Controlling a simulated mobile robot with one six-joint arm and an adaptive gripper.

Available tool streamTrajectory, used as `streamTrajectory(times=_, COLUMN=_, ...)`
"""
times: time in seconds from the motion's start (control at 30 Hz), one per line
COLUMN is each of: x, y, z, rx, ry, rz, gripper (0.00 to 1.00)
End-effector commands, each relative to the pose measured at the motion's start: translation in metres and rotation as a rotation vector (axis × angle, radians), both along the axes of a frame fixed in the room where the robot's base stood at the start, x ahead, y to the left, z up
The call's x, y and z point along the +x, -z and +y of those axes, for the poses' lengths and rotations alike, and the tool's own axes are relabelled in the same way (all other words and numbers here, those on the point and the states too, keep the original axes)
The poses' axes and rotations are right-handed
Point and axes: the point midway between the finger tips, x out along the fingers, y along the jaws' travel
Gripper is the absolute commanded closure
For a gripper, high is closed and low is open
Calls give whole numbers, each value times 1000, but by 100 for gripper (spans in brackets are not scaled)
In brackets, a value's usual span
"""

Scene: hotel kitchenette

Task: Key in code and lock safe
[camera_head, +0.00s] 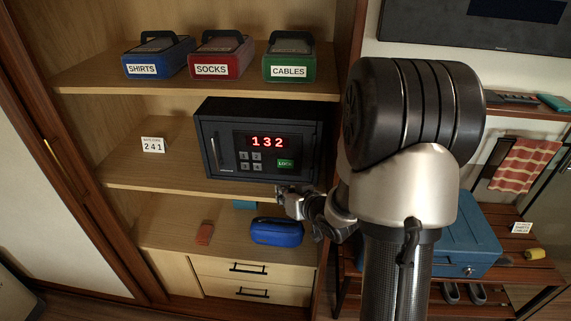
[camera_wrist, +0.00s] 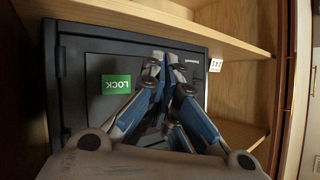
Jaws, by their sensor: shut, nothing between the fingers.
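The dark safe (camera_head: 222,160) stands on the middle shelf with its door closed flat to the body. My gripper (camera_head: 280,191) is shut and empty, just below the safe's front near the shelf edge. In the wrist view my gripper (camera_wrist: 167,60) points at the safe's front, beside the LOCK button (camera_wrist: 116,84). The fingers hide the keypad there; contact cannot be told.
Blue SHIRTS (camera_head: 155,58), red SOCKS (camera_head: 220,57) and green CABLES (camera_head: 289,61) boxes stand on the upper shelf. A blue case (camera_head: 276,232) and a reddish block (camera_head: 205,233) lie below. A blue-grey box (camera_head: 467,235) sits on the bench at right.

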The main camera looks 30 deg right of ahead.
Motion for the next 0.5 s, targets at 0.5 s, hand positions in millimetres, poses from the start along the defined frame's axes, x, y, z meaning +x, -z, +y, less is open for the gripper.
streamTrajectory(times=0.5, x=56, y=-2, z=-38, rx=-1, ry=0, rz=0, gripper=100)
